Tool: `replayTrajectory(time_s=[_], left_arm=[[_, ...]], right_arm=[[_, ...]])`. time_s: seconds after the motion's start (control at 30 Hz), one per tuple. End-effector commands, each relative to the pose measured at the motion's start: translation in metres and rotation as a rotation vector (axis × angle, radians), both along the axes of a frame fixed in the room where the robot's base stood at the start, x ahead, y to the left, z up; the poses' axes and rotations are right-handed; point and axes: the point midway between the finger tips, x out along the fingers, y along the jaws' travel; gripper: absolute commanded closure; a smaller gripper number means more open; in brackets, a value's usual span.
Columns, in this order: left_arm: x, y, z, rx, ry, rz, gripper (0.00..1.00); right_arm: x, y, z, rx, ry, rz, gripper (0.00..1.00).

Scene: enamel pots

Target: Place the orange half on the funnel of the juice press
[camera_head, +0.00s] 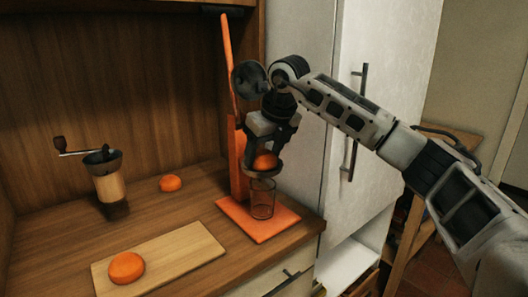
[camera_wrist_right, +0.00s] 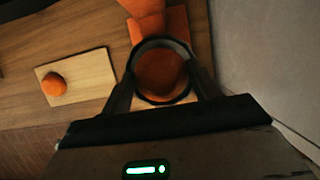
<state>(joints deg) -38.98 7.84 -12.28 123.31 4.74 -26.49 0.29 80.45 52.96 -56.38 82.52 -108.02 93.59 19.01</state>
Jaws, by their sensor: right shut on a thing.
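My right gripper (camera_head: 267,152) points down over the orange juice press (camera_head: 237,160). It is shut on an orange half (camera_head: 266,161), just at the dark rim of the press's funnel (camera_head: 262,174). In the right wrist view the orange half (camera_wrist_right: 160,72) shows inside the funnel's round rim (camera_wrist_right: 161,101), with the gripper's fingers (camera_wrist_right: 163,92) on either side. I cannot tell whether the orange half rests on the funnel. A clear glass (camera_head: 263,199) stands below the funnel on the press's base (camera_head: 257,225). My left gripper is not in view.
Another orange piece (camera_head: 126,268) lies on a cutting board (camera_head: 190,248), and one more (camera_head: 170,183) on the counter. A coffee grinder (camera_head: 109,184) stands at the left. The press's long lever (camera_head: 228,65) rises behind my gripper. A white cabinet (camera_head: 385,70) stands close on the right.

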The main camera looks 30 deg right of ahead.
Motion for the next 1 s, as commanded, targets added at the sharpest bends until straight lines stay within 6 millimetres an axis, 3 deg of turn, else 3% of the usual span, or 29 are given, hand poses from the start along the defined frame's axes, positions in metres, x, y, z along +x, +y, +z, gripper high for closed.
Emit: replayTrajectory(time_s=[0.1, 0.13, 0.2, 0.57, 1.0], left_arm=[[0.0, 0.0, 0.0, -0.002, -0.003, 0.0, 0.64], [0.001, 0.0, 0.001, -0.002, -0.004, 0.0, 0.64], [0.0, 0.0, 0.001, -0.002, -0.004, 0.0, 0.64], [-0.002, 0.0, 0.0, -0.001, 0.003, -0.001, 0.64], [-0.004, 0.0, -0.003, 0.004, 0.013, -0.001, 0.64]], right_arm=[[0.0, 0.0, -0.003, 0.0, 0.0, 0.0, 0.62], [0.0, 0.0, -0.002, 0.0, 0.0, 0.0, 0.31], [0.0, 0.0, -0.002, 0.0, 0.0, 0.0, 0.17], [-0.001, 0.0, 0.005, 0.0, -0.001, -0.001, 0.17], [-0.034, -0.002, 0.084, 0.001, -0.004, -0.001, 0.17]])
